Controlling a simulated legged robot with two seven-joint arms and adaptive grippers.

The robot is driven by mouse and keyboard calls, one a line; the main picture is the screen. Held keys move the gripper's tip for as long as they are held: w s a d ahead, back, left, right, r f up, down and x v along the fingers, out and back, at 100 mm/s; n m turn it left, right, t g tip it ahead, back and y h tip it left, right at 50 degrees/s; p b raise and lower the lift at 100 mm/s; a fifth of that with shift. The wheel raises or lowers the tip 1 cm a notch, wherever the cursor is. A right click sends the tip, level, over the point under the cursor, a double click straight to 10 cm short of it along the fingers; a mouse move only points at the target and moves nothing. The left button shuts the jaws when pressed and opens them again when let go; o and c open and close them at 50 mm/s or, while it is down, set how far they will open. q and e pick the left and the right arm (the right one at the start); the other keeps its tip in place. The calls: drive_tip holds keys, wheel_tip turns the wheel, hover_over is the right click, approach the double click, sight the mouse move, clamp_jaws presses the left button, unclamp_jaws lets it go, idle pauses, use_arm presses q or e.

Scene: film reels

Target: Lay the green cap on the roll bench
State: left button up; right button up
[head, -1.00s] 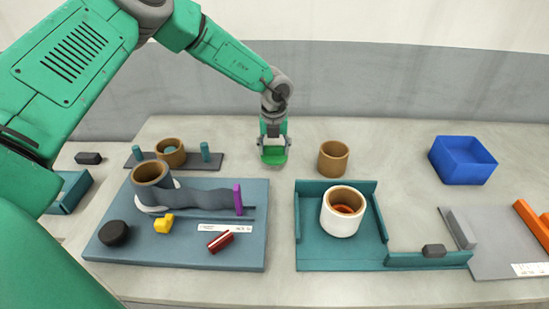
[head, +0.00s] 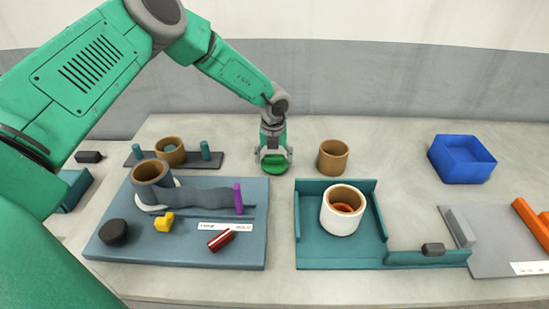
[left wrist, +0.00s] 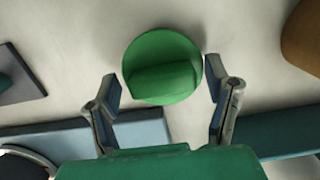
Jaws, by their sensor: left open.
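The green cap (head: 274,168), a round disc with a raised grip bar, lies on the pale table behind the gap between the two boards. My left gripper (head: 273,157) is over it, pointing down and open. In the left wrist view the cap (left wrist: 162,50) shows between and beyond the two spread fingertips, with no clear contact. The blue-grey board (head: 190,258) at left, which appears to be the roll bench, bears a brown roll (head: 151,172) with a grey strip running to a purple post (head: 238,198). My right gripper is not in view.
A teal tray (head: 312,256) holds a white-sided roll (head: 342,212). A brown ring (head: 333,157) stands right of my gripper; a blue bin (head: 462,160) is farther right.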

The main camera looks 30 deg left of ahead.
sight(273, 165)
use_arm(q)
drive_tip(key=shift+r, duration=0.1)
drive_tip(key=shift+r, duration=0.3)
wheel_tip(273, 165, up, 11)
drive_tip(key=s, duration=0.1)
drive_tip(key=shift+d+r, duration=0.2)
drive_tip(key=shift+d, duration=0.15)
